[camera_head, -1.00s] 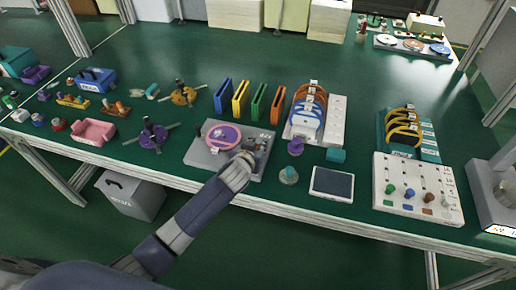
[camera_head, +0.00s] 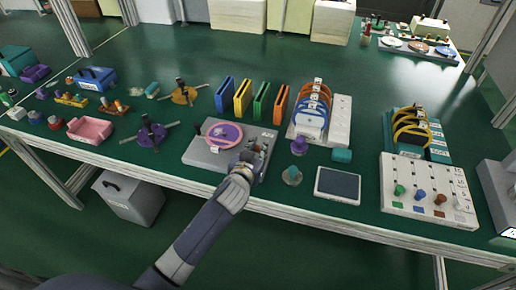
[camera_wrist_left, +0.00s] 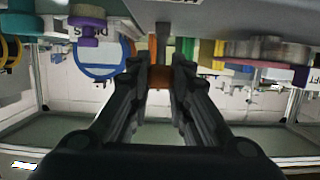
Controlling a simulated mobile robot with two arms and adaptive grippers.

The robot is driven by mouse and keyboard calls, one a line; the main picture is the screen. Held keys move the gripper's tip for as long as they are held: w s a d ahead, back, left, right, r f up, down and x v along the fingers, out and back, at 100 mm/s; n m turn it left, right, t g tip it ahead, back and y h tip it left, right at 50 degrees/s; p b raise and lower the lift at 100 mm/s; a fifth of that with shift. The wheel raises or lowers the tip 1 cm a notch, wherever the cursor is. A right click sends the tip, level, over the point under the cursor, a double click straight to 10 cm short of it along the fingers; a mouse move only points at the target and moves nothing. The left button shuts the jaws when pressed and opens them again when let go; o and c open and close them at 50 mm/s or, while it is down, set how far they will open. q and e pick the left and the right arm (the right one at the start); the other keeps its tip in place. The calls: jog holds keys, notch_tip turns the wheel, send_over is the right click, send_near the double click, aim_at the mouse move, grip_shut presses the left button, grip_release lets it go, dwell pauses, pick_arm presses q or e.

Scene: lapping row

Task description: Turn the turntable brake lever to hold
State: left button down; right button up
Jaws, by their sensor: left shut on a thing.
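The turntable is a purple disc (camera_head: 229,130) with a small white label, on a grey base plate (camera_head: 205,156) near the front edge of the table. My left gripper (camera_head: 256,152) is at the right end of this base, shut on what looks like the brake lever. The gripper hides most of the lever, so its setting cannot be read. In the left wrist view the two black fingers (camera_wrist_left: 160,84) are close together, with a narrow brownish piece between them. My right gripper is not in view.
Blue, yellow, green and orange upright plates (camera_head: 261,101) stand behind the turntable. A purple spoked piece (camera_head: 150,133) is to the left.

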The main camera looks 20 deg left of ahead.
pick_arm(q)
jog(key=c, duration=1.4)
grip_release()
jog(key=shift+c, duration=0.2)
jog(key=shift+s, duration=0.1)
jog(key=v, duration=1.1)
jog(key=shift+s, duration=0.4)
jog(key=shift+r, duration=0.1)
